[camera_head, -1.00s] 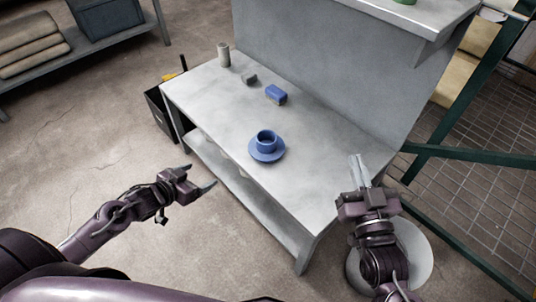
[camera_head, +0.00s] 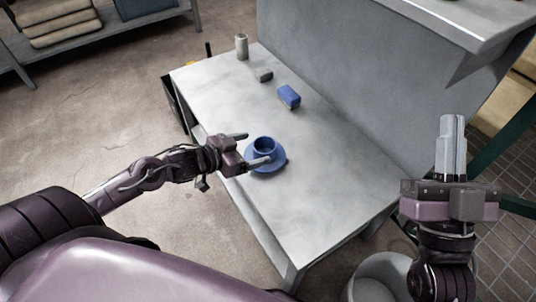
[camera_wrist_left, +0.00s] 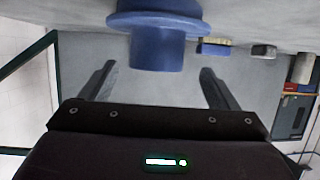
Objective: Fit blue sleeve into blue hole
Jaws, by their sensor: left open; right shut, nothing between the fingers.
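A blue hollow sleeve (camera_head: 264,146) stands upright with its open end up on a wide blue disc (camera_head: 279,165) on the grey table. Whether sleeve and disc are one piece I cannot tell. In the left wrist view, which looks upside down, the sleeve (camera_wrist_left: 157,52) hangs from the disc (camera_wrist_left: 122,20). My left gripper (camera_head: 248,150) is open at the left side of the sleeve, its fingertips pointing at it; the wrist view shows the sleeve between and ahead of the fingers (camera_wrist_left: 158,70). My right gripper (camera_head: 452,146) is shut and empty, off the table's right end. No separate blue hole is distinguishable.
A grey panel (camera_head: 330,70) rises along the back edge. The table's near right part is clear.

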